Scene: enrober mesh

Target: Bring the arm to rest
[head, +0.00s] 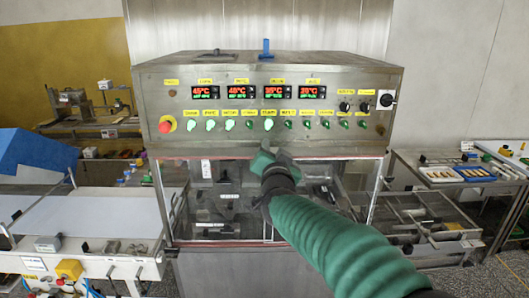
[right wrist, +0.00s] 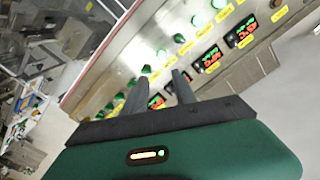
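My right arm (head: 340,245), in a green sleeve, reaches in from the lower right of the head view. Its gripper (head: 264,158) is in front of the machine, just below the lower edge of the control panel (head: 150,105). In the right wrist view the two dark fingers of my right gripper (right wrist: 160,80) stand apart with nothing between them. They point toward the panel's row of buttons and displays; I cannot tell how far off it is. My left arm and gripper are not in view.
The panel has a red stop button (head: 167,124), several lit green buttons and red displays. Below it is a glazed enclosure (head: 220,220). A white conveyor belt (head: 90,215) lies left, and a rack with trays (head: 440,172) stands right. A blue piece (head: 266,48) stands on top.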

